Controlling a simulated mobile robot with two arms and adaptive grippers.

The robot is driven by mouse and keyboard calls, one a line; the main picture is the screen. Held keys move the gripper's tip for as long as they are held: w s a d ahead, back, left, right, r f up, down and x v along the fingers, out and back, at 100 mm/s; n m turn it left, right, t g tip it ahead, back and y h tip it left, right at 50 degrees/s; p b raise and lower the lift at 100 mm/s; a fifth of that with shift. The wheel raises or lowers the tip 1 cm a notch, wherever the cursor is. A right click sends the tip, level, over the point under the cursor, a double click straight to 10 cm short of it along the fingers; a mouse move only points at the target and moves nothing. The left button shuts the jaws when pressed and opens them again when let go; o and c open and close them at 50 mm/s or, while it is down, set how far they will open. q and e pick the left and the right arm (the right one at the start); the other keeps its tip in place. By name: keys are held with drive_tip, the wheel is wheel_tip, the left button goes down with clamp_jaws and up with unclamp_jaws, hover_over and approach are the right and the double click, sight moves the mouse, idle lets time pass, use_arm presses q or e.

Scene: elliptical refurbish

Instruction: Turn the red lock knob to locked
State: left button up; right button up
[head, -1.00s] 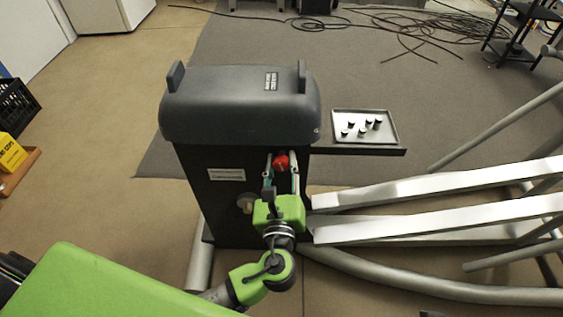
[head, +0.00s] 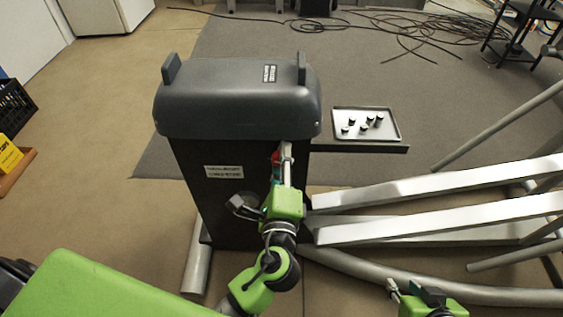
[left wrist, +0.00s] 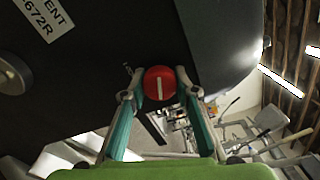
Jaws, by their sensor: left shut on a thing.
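The red lock knob (head: 276,157) is on the front of the dark machine (head: 190,150), under its rounded grey top. In the left wrist view the knob (left wrist: 160,83) is round, with a pale line running nearly upright in that picture. My left gripper (head: 283,160) is shut on the knob, with one fingertip on each side of it. In the head view the fingers partly hide the knob. My right gripper (head: 408,291) is at the bottom edge, away from the machine; its jaw gap is unclear.
A grey tray (head: 391,134) with several small dark pieces sits on a shelf right of the machine. Pale rails (head: 450,185) and grey tubes extend to the right. Cables (head: 430,32) lie on the far mat. A white label (head: 224,171) is on the machine front.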

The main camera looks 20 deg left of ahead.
use_arm(q)
drive_tip(key=n+b, duration=0.2)
drive_tip(key=n, duration=0.2)
use_arm(e)
drive_tip(key=w+a+r+t+y, duration=0.1)
drive_tip(key=w+a+r+t, duration=0.2)
drive_tip(key=w+r+t, duration=0.3)
drive_tip(key=shift+w+a+r+y, duration=0.3)
drive_tip(key=shift+w+r+y, duration=0.1)
drive_tip(key=shift+w+r, duration=1.2)
drive_tip(key=shift+s, duration=0.1)
use_arm(q)
drive_tip(key=o, duration=1.1)
drive_tip(key=shift+s, duration=0.1)
drive_tip(key=v, duration=1.2)
